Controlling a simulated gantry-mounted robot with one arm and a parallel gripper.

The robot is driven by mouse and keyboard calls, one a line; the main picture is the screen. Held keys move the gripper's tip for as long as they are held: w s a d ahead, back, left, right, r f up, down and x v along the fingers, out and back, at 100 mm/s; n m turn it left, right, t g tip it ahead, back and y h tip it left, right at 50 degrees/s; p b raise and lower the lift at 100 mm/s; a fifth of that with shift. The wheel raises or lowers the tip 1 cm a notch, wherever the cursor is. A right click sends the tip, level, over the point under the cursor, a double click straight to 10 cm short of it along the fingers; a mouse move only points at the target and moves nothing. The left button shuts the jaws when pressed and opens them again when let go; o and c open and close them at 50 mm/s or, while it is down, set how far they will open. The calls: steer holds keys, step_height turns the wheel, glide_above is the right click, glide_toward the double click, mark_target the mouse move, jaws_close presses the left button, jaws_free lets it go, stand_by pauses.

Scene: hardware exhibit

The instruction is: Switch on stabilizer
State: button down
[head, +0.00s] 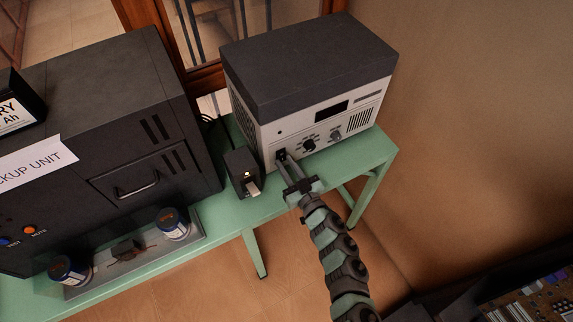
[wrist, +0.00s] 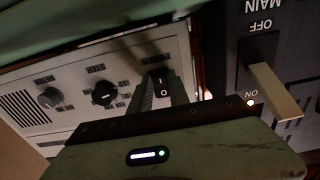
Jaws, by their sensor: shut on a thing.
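The stabilizer appears to be the pale grey box with a dark lid (head: 310,68), though no name can be read on it. Its front panel (wrist: 60,70) carries two round knobs (wrist: 104,93) and a black rocker switch (wrist: 161,83) with I and O marks. My gripper (head: 283,160) reaches the lower left of this panel. In the wrist view its fingers (wrist: 161,94) stand on either side of the rocker switch and are shut on it. The fingers partly cover the switch, and I cannot tell which way it is pressed.
A small black MAIN switch box (head: 241,170) stands close left, its lever (wrist: 274,95) sticking out and a light (wrist: 250,103) lit beside ON. The large dark backup unit (head: 110,120) stands further left. The green table's (head: 362,163) right end is clear.

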steer(key=shift+w+f+t+y+b, duration=0.15)
steer(key=shift+f+t+y+b, duration=0.2)
steer(key=shift+t+b, duration=0.45)
steer(key=shift+r, duration=0.15)
steer(key=c, duration=1.2)
jaws_free()
steer(key=shift+c, duration=0.2)
steer(key=p+v, duration=0.1)
steer(key=v, duration=1)
steer(key=shift+r, duration=0.25)
